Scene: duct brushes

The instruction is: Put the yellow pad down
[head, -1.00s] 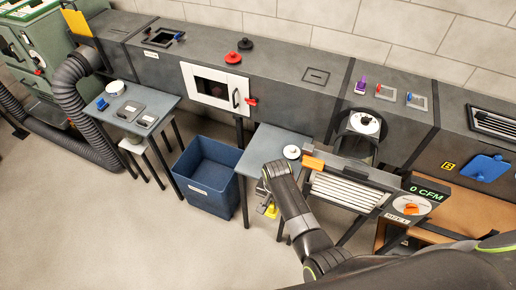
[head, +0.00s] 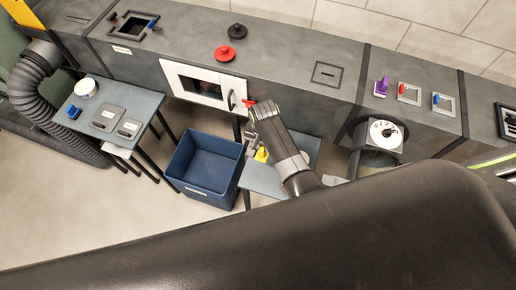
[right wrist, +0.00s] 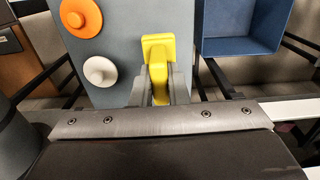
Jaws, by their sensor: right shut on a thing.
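The yellow pad (head: 262,155) shows small in the head view, at the left part of the small grey-blue table (head: 262,181). In the right wrist view the yellow pad (right wrist: 159,45) has a flat square end and a stem between my fingers. My right gripper (head: 255,150) is shut on it; its fingers also show in the right wrist view (right wrist: 160,88). The pad is over the table's surface near the edge on the bin side. I cannot tell whether it touches the table. My left gripper is not in view.
A blue bin (head: 208,165) stands left of the table. An orange knob (right wrist: 82,17) and a white knob (right wrist: 100,71) are on the table beside the pad. The grey duct with its white-framed door (head: 204,84) runs behind. Another table (head: 113,115) at left holds small items.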

